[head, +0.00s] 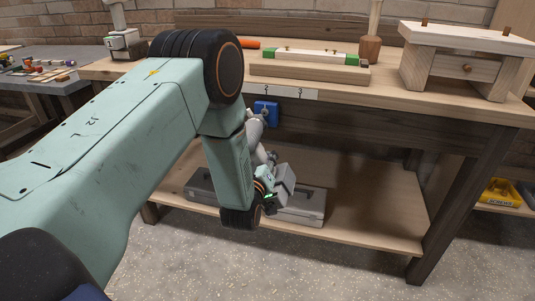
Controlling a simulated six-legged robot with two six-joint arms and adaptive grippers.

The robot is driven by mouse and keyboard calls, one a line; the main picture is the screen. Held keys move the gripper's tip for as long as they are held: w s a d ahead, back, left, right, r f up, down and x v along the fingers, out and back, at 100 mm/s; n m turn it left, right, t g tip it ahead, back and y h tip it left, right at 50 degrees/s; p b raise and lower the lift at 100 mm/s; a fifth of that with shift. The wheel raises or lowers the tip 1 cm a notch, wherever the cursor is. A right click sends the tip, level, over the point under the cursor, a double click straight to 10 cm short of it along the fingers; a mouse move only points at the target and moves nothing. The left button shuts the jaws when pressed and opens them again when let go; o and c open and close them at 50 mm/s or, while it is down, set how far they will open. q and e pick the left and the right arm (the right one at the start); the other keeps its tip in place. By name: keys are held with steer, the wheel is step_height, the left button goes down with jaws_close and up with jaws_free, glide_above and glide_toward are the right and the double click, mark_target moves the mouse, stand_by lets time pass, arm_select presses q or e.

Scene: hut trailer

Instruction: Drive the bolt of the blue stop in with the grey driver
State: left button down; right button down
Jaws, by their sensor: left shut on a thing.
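The blue stop (267,111) is fixed to the front edge of the workbench, below the numbered pale strip. My left arm reaches in from the left and bends down in front of the bench. My left gripper (268,160) is below the blue stop and shut on the light grey driver (255,132). The driver points up, its top end close under and left of the stop. My arm link hides part of the driver, and I cannot tell whether it touches the bolt. The bolt itself is not visible. My right gripper is not in view.
The wooden workbench (385,92) carries a green-ended wooden piece (310,65), a mallet (371,45) and a small wooden stool (465,55). A grey toolbox (305,208) lies on its lower shelf. A yellow bin (498,192) is at the right. The floor in front is clear.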

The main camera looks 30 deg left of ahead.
arm_select(q)
steer(key=shift+s+d+r, duration=0.2)
steer(key=shift+s, duration=0.3)
steer(key=s+a+p, duration=0.4)
steer(key=s+a, duration=0.1)
steer(key=a, duration=0.1)
steer(key=shift+s, duration=0.3)
steer(key=shift+f, duration=0.1)
